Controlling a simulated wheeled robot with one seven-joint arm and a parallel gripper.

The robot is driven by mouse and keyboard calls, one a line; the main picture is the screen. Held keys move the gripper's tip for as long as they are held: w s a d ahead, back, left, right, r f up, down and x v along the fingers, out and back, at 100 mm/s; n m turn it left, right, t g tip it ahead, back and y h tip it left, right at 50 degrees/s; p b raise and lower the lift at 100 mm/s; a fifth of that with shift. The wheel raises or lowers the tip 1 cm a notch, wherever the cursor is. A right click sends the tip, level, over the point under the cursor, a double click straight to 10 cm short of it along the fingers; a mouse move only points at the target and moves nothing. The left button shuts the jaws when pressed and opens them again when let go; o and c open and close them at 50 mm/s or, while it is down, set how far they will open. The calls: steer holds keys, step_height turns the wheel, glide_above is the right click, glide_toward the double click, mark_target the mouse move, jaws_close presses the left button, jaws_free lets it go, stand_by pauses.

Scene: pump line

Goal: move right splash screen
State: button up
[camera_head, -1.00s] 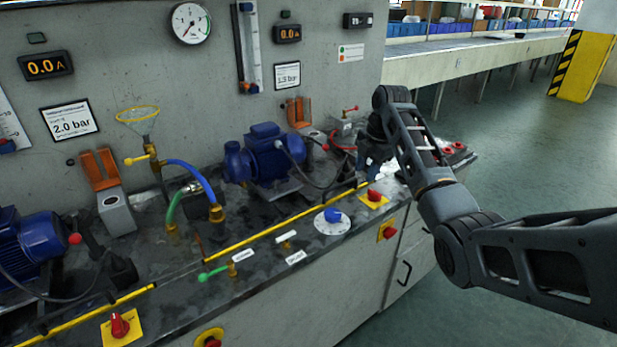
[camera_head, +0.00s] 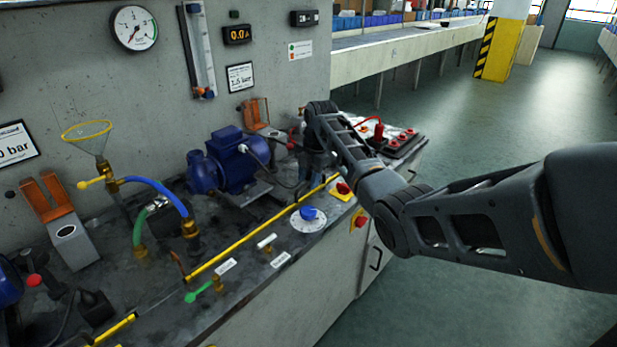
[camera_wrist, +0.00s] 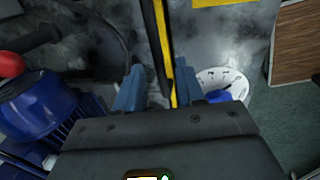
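I take the right splash screen to be the piece with the long yellow edge (camera_head: 262,229) along the front of the bench; I cannot make out a clear panel. In the wrist view a yellow strip (camera_wrist: 161,38) with a dark bar beside it runs down to the space between my fingers. My gripper (camera_wrist: 160,88) is open, its two blue-grey fingertips apart on either side of the strip's lower part. I cannot tell whether they touch it.
A blue pump motor (camera_head: 232,160) stands behind the yellow edge. A blue knob on a white dial (camera_head: 308,218) and a red switch on a yellow plate (camera_head: 341,190) are in front of it. A funnel with hoses (camera_head: 88,137) stands at left. The floor at right is clear.

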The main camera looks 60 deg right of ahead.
steer(key=shift+f, duration=0.1)
steer(key=shift+c, duration=0.5)
jaws_close()
